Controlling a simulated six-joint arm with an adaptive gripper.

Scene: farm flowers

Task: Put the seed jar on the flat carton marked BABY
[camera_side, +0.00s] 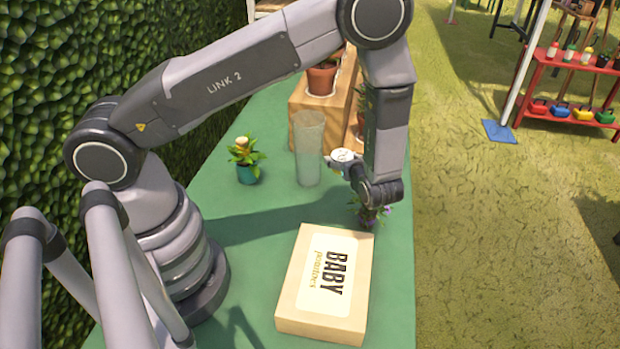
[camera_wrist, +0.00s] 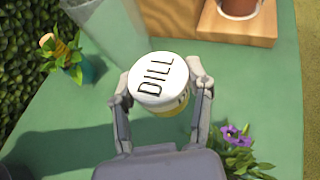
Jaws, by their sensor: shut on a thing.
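The seed jar is a small jar with a white lid marked DILL (camera_wrist: 159,82) in the wrist view. In the side view the jar (camera_side: 343,156) shows its pale lid beside the tall glass. My gripper (camera_wrist: 160,92) is shut on the jar, one finger on each side, with the lid facing the camera. In the side view my gripper (camera_side: 340,170) is above the green table, behind the carton. The flat carton marked BABY (camera_side: 325,275) lies near the table's front, with nothing on its top.
A tall clear glass (camera_side: 309,148) stands just left of the jar. A teal-potted plant (camera_side: 246,165) is further left. A wooden stand (camera_side: 300,125) with potted plants is behind. A purple-flowered plant (camera_wrist: 237,150) is close to my gripper, by the carton.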

